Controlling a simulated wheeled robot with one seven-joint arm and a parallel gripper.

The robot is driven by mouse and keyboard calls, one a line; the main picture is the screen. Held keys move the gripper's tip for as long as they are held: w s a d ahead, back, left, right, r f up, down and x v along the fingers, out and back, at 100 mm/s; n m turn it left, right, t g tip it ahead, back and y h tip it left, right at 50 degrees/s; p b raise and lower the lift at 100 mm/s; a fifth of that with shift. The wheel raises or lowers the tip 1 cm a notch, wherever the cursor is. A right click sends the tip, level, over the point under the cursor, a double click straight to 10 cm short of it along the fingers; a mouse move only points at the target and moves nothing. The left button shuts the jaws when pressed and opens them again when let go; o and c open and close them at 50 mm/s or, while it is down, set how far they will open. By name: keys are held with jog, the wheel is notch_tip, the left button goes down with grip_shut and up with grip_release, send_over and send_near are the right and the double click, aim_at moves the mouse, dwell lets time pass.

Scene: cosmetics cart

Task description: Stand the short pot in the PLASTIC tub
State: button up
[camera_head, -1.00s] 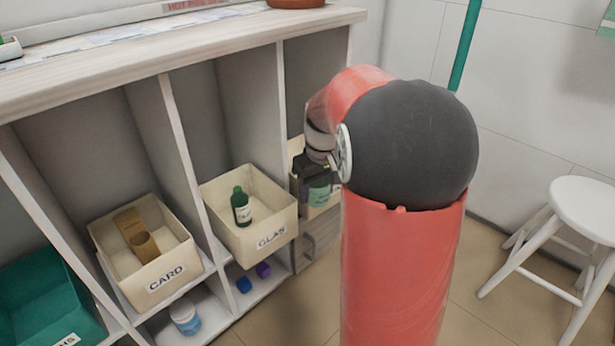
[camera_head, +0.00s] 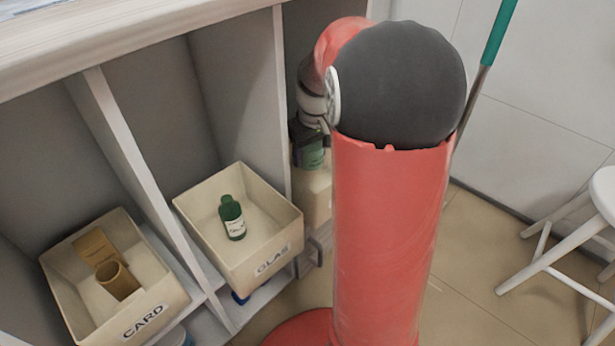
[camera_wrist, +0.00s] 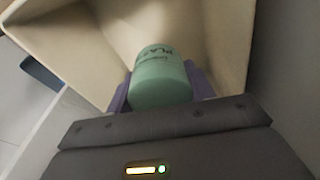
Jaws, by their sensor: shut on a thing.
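The short pot (camera_head: 313,158) is pale green and hangs in my gripper (camera_head: 308,142), partly hidden behind my arm. In the wrist view the pot (camera_wrist: 160,82) sits between the two purple fingers, with dark print on its side. A cream tub (camera_head: 313,198) is at the right end of the shelf, mostly hidden by my arm, and its label cannot be seen. In the wrist view the tub's walls (camera_wrist: 75,40) rise around and beyond the pot. I cannot tell whether the pot touches the tub's floor.
The GLAS tub (camera_head: 290,232) holds a green bottle (camera_head: 232,217). The CARD tub (camera_head: 172,303) holds brown card items (camera_head: 118,280). An upright divider (camera_head: 283,100) stands close left of my gripper. A white stool (camera_head: 575,235) stands at the right on open floor.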

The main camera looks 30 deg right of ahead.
aim_at(314, 147)
notch_tip(314, 147, down, 8)
jog(key=shift+r+b, duration=0.15)
jog(key=shift+b, duration=0.6)
jog(key=o, duration=1)
jog(key=shift+c, duration=0.2)
jog(key=r+p, duration=0.1)
jog(key=r, duration=0.3)
jog(key=s+r, duration=0.1)
jog(key=r, duration=0.3)
jog(key=r+p, duration=0.1)
jog(key=r, duration=0.3)
jog(key=shift+s+p, duration=0.3)
jog(key=shift+p, duration=0.05)
